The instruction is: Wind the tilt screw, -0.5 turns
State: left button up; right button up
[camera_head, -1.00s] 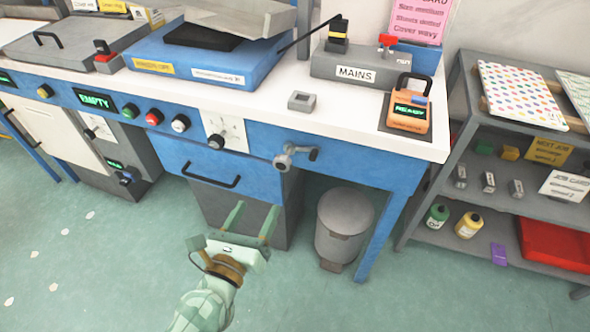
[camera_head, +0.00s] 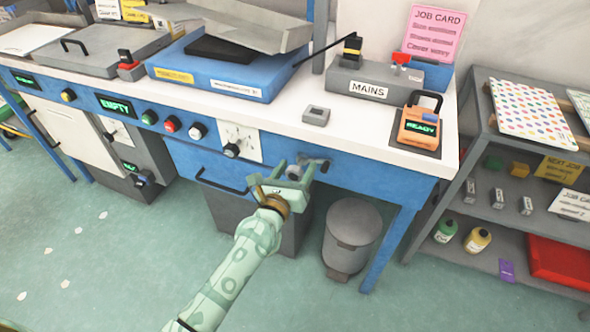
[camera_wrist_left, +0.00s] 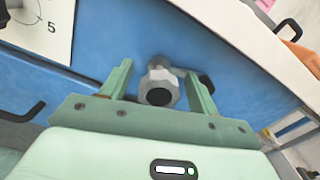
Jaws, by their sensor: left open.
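The tilt screw (camera_head: 313,163) is a grey hex-headed fitting with a short side crank and dark knob on the bench's blue front. In the left wrist view, the screw's hex head (camera_wrist_left: 159,86) faces the camera between the fingers, and the crank reaches right behind the right finger. My left gripper (camera_head: 290,172) is open in front of the screw, one finger on each side of the head. It also shows in the left wrist view (camera_wrist_left: 159,70), with gaps visible between the fingers and the head. My right gripper is not in view.
The blue bench (camera_head: 380,180) carries a MAINS box (camera_head: 362,84) and an orange READY device (camera_head: 418,127). A dial plate (camera_head: 240,135) is left of the screw, above a drawer handle (camera_head: 222,183). A grey bin (camera_head: 352,232) stands below right. Floor in front is free.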

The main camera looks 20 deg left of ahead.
pick_arm(q)
jog(key=c, duration=1)
jog(key=shift+m, duration=0.3)
